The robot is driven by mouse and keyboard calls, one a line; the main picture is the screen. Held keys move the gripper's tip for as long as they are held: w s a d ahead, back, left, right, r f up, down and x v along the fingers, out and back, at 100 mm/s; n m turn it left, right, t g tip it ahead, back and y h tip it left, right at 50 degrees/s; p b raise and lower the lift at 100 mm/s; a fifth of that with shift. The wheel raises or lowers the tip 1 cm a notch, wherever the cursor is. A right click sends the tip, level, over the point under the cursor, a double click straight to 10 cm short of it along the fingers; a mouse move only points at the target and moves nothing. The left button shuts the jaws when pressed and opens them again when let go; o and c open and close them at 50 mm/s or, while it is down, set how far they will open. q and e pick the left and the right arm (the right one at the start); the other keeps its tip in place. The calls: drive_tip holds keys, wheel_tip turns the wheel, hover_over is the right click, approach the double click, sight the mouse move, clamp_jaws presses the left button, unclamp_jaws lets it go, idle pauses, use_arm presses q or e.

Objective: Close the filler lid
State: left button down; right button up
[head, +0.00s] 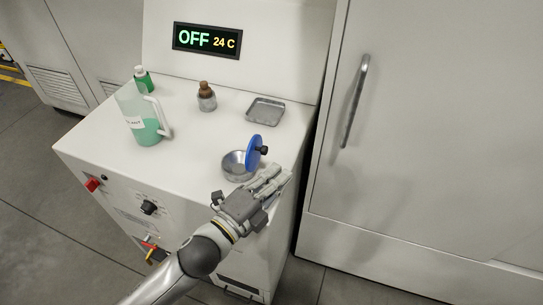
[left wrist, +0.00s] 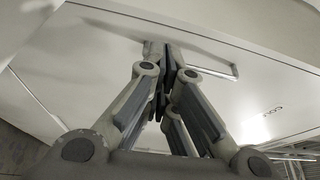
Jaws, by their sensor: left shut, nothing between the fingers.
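The filler lid (head: 254,151) is a blue disc with a black knob on its right side. It stands nearly upright, tilted open at the right edge of the round metal filler opening (head: 234,167) in the machine's white top. My left gripper (head: 281,175) is just in front of and to the right of the lid, near the front right edge of the top. Its fingers are shut and empty, and they look apart from the lid. In the left wrist view the shut fingers (left wrist: 170,60) show against a white surface, and the lid is not visible there. My right gripper is not in view.
A jug of green liquid (head: 147,130), a green bottle (head: 143,80), a brown-capped jar (head: 207,97) and a metal tray (head: 265,111) stand on the top. The display (head: 207,40) reads OFF 24 C. A tall cabinet (head: 420,120) stands close on the right.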

use_arm(q)
drive_tip(key=w+p, duration=0.1)
drive_tip(key=w, duration=0.1)
drive_tip(key=w+a+p, duration=0.1)
drive_tip(key=w, duration=0.1)
drive_tip(key=shift+w+f, duration=0.15)
drive_tip(key=shift+w, duration=0.25)
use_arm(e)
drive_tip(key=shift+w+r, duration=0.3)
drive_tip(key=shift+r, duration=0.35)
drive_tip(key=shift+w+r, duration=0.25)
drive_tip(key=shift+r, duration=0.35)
use_arm(q)
drive_tip(key=shift+a, duration=0.25)
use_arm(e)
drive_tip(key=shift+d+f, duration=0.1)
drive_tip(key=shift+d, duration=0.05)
